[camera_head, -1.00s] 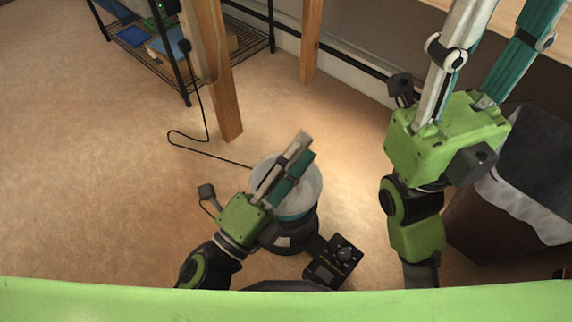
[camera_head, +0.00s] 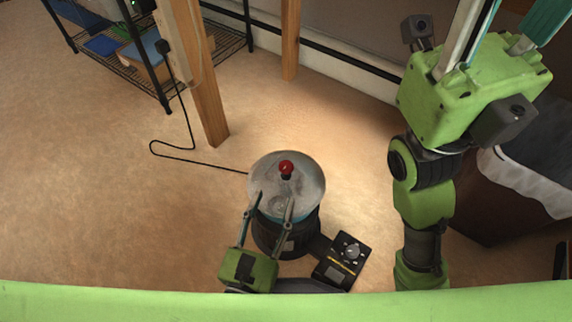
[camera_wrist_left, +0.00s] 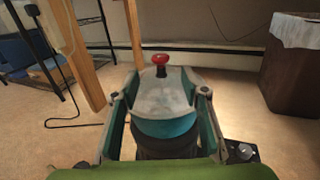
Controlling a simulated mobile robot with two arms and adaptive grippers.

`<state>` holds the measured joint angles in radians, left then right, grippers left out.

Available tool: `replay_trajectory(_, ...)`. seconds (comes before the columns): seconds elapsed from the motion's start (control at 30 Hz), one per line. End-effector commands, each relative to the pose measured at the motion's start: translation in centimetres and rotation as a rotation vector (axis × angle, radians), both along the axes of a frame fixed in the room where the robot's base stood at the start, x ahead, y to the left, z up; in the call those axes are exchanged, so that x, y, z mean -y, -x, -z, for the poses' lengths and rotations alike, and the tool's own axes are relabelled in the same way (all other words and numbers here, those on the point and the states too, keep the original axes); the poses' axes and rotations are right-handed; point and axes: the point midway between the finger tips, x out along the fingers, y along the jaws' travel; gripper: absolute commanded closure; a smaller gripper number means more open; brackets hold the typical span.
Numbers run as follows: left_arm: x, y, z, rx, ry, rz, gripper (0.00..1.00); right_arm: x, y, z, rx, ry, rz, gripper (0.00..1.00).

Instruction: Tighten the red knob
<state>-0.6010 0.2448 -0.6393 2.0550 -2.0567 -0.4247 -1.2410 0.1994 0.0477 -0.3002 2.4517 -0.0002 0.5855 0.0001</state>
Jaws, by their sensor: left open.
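The red knob (camera_head: 286,168) stands upright on the round grey lid (camera_head: 262,172) of a dark machine (camera_head: 283,240) on the floor. It also shows in the left wrist view (camera_wrist_left: 160,60), straight ahead and beyond my fingers. My left gripper (camera_head: 273,196) is open, with its fingertips over the near part of the lid, short of the knob and apart from it. In the left wrist view the two fingers (camera_wrist_left: 160,93) stand on either side of the lid. My right gripper's green body (camera_head: 470,90) is at the upper right; its fingertips are out of the picture.
A black control box (camera_head: 343,262) with a dial sits right of the machine. A cable (camera_head: 185,155) runs leftward to a wooden post (camera_head: 205,105). A wire shelf (camera_head: 150,75) is at upper left, and a dark bin (camera_head: 500,215) with a white liner at right.

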Motion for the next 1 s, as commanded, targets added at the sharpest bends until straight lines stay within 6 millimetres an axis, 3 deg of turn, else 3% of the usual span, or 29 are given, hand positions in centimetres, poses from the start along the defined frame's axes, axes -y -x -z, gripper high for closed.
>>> replay_trajectory(0.2, 1.3, -4.8, 0.0, 0.001, 0.008, -0.006, 0.59, 0.0, 0.2, 0.0, 0.009, -0.001, 0.000, 0.60)
replay_trajectory(0.5, 2.6, -9.4, 0.0, 0.000, 0.005, -0.002, 0.59, -0.1, 0.3, -0.2, 0.019, 0.003, 0.001, 0.60)
replay_trajectory(0.97, 3.0, -10.5, 0.0, -0.002, 0.004, 0.001, 0.59, -0.1, 0.6, -0.5, 0.029, 0.002, 0.001, 0.60)
replay_trajectory(1.0, 3.0, -10.5, 0.0, -0.002, 0.004, 0.001, 0.64, -0.1, 0.6, -0.4, 0.029, 0.002, 0.001, 0.60)
